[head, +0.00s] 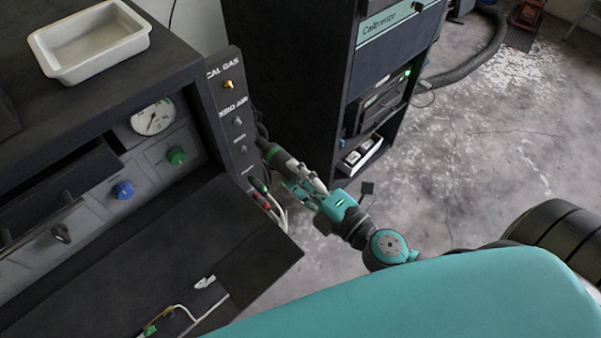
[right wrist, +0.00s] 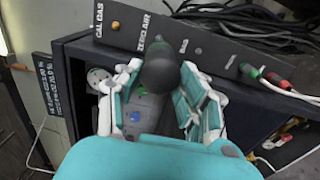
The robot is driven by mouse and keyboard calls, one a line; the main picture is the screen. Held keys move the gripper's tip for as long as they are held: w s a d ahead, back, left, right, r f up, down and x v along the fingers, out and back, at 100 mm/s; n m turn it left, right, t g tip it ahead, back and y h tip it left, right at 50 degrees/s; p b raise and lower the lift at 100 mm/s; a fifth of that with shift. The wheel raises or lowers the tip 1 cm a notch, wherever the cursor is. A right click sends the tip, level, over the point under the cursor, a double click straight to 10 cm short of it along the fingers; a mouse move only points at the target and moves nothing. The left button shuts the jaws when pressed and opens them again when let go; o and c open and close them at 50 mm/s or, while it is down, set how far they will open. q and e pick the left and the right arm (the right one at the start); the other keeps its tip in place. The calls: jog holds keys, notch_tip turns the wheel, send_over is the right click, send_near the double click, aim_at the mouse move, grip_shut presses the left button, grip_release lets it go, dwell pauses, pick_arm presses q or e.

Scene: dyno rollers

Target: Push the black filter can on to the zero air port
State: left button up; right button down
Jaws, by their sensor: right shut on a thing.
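In the right wrist view the can overlaps the area by the ZERO AIR label (right wrist: 155,35). My left gripper is not in view.
The cal gas port (head: 228,85) is above the zero air port. Green and red plugs with cables (head: 265,200) are at the panel's lower end. A white tray (head: 90,42) stands on the console. A dark cabinet (head: 330,75) stands behind my right gripper.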

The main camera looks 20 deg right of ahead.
aim_at(273, 155)
jog(key=shift+w+a+r, duration=0.15)
jog(key=shift+w+r, duration=0.1)
jog(key=shift+w, duration=0.05)
jog(key=shift+w+a+p, duration=0.1)
jog(key=shift+w+p, duration=0.2)
jog(key=shift+p, duration=0.25)
jog(key=shift+p+x, duration=0.45)
jog(key=shift+x, duration=0.5)
jog(key=shift+p+x, duration=0.45)
jog(key=shift+x, duration=0.6)
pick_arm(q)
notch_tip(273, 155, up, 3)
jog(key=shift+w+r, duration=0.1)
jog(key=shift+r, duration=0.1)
pick_arm(e)
jog(key=shift+w+f, duration=0.15)
jog(key=shift+f, duration=0.05)
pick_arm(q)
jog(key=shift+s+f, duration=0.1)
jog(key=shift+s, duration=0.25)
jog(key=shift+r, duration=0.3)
pick_arm(e)
jog(key=shift+x, duration=0.9)
jog(key=c, duration=0.7)
grip_release()
